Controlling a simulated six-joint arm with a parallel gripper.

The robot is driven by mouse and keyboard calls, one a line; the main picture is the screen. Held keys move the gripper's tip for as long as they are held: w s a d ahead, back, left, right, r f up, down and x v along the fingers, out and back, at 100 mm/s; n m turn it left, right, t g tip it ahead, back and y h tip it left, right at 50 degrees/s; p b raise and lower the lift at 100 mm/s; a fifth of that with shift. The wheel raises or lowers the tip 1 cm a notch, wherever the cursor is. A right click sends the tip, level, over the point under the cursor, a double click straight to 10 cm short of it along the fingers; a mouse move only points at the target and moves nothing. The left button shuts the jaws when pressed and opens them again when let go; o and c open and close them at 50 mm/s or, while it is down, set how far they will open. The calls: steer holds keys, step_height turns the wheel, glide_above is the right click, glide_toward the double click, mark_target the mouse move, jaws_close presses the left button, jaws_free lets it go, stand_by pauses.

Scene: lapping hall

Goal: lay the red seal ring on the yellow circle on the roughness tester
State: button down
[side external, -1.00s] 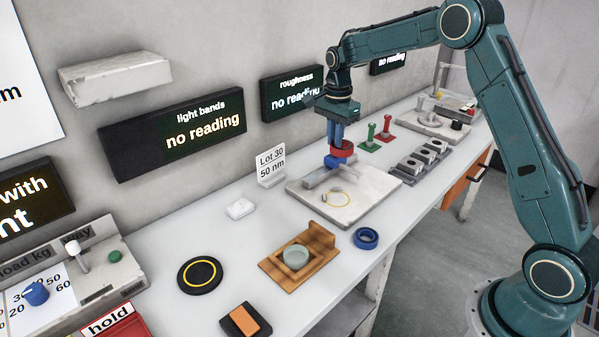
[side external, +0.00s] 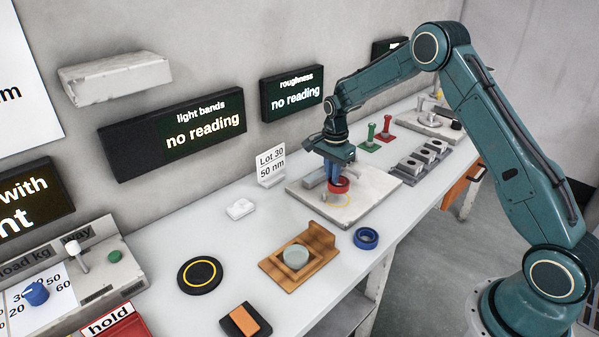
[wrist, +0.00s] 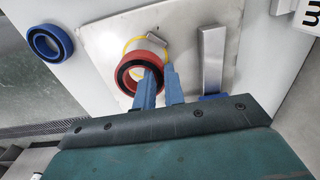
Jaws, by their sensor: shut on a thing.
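The red seal ring (side external: 338,186) is held by my gripper (side external: 333,178), just above the roughness tester's pale plate (side external: 372,202). In the wrist view my blue fingers (wrist: 160,88) are shut on the near wall of the red ring (wrist: 137,62). The yellow circle (side external: 343,204) on the plate is partly covered by the ring in the side view. In the wrist view only an arc of the yellow circle (wrist: 134,42) shows past the ring. Whether the ring touches the plate I cannot tell.
A grey block (wrist: 212,60) stands on the plate beside my fingers. A blue ring (side external: 366,238) lies on the bench in front of the plate. A wooden fixture (side external: 277,268) with a pale disc (side external: 295,257) stands nearer the camera. Green (side external: 371,135) and red (side external: 386,128) posts stand behind.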

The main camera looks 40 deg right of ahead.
mark_target(332, 184)
steer(key=shift+f, duration=1.95)
steer(key=shift+f, duration=0.15)
steer(key=c, duration=1.5)
jaws_free()
step_height(332, 184, up, 12)
steer(key=shift+r, duration=0.2)
